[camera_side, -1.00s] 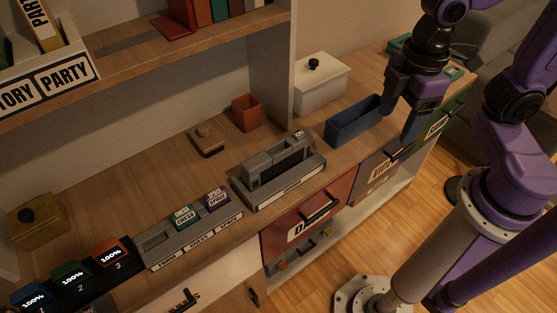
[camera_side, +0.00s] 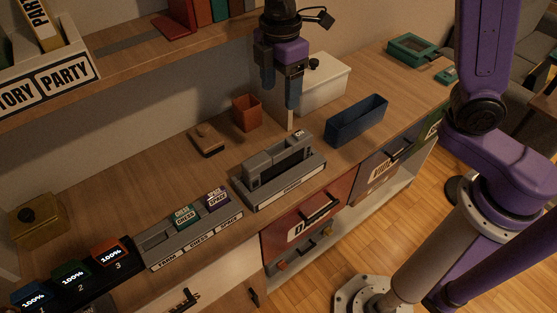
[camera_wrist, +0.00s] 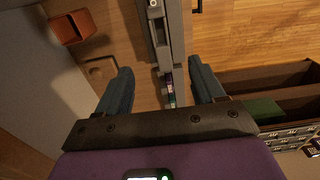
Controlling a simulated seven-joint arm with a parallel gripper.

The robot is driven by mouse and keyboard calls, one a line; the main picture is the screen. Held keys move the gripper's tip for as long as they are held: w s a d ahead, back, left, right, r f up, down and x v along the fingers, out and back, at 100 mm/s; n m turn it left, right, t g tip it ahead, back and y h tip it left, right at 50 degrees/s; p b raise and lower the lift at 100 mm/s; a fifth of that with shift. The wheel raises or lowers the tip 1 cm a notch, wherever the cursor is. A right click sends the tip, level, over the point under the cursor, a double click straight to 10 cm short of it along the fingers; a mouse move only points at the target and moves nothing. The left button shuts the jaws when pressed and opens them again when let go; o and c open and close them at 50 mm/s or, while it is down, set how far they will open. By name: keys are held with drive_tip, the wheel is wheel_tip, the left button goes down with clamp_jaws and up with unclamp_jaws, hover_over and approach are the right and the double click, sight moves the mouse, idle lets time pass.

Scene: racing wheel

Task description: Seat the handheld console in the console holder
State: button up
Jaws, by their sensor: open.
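The console holder (camera_side: 310,190) is a grey, labelled base on the counter near its front edge. A grey body with a dark front, apparently the handheld console (camera_side: 299,152), stands upright in it. I cannot tell whether it is fully down. My gripper (camera_side: 280,98) is open and empty, pointing down above and just behind the holder, with a clear gap. In the wrist view, the fingers of my gripper (camera_wrist: 162,85) are spread apart. The grey holder and console (camera_wrist: 165,30) show ahead, near the top middle, not between the fingertips.
A cartridge rack (camera_side: 195,237) stands left of the holder. A blue bin (camera_side: 357,122) is to its right. An orange cup (camera_side: 246,113), a wooden block (camera_side: 207,141) and a white box (camera_side: 320,84) stand behind.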

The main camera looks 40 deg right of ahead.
sight(279, 147)
wheel_tip(279, 147, down, 17)
drive_tip(key=shift+w+f, duration=0.1)
drive_tip(key=shift+a, duration=0.1)
idle(0.6)
clamp_jaws()
